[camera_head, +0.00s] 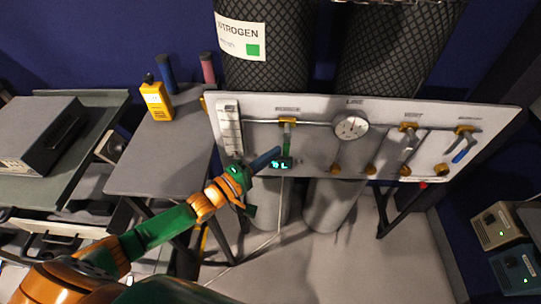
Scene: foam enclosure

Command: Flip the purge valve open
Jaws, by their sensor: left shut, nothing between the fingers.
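A pale valve panel (310,150) stands in front of two dark mesh-covered cylinders. Near its left end, a yellow-bodied valve (287,121) sits on the pipe with a green handle (287,143) pointing down. A valve under the VENT label (409,127) has a grey handle pointing down. At the far right, another valve (465,130) has a blue-ended handle (463,152) slanting down. The small labels are too blurred to tell which is the purge valve. My left gripper (272,156) is shut and empty, its tips close to the green handle; contact cannot be told. My right gripper is out of view.
A round gauge (351,126) sits mid-panel. Small orange knobs line its lower part, including one knob (370,169). A grey table (150,160) at left holds a yellow device (157,101). Open floor (320,265) lies below the panel.

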